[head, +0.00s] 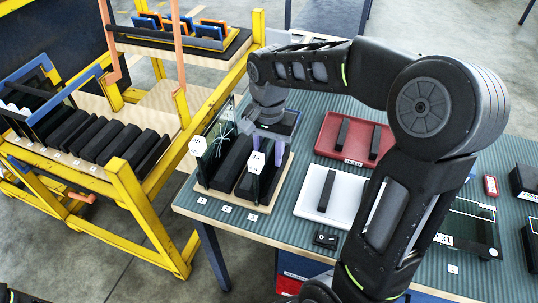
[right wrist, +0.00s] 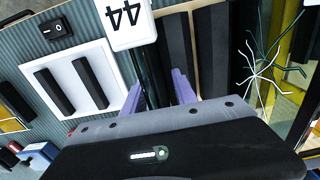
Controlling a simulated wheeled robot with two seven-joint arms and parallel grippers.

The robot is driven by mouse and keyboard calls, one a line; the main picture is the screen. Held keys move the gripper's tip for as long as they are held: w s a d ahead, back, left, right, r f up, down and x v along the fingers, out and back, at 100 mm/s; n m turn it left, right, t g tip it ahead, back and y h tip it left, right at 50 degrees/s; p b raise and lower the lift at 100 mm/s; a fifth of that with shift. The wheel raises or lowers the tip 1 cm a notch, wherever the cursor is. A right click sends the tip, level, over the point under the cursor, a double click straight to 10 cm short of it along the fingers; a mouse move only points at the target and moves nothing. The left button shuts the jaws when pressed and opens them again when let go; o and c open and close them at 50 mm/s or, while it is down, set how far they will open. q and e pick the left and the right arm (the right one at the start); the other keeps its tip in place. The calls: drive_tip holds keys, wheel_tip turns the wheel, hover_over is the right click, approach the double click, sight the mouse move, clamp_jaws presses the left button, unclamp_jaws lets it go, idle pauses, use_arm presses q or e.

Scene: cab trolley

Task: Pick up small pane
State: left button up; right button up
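A small pane (head: 266,178) with a white tag reading 44 (head: 255,161) stands upright in a wooden rack with black padded bars (head: 232,163) on the table. My right gripper (head: 268,142) is over this rack, pointing down. In the right wrist view its two purple fingers (right wrist: 158,95) are apart, with the dark edge of the tagged pane (right wrist: 149,72) between them; I see no contact. A second pane, with star-shaped cracks (head: 219,137), stands at the left of the rack and also shows in the right wrist view (right wrist: 262,75). My left gripper is out of view.
A red tray (head: 328,147) and a white tray (head: 311,207) with black bars lie right of the rack. A small black switch box (head: 325,240) is in front. A yellow trolley (head: 128,190) with slotted black racks stands close on the left. My right arm covers much of the table.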

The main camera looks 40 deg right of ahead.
clamp_jaws()
idle(1.4)
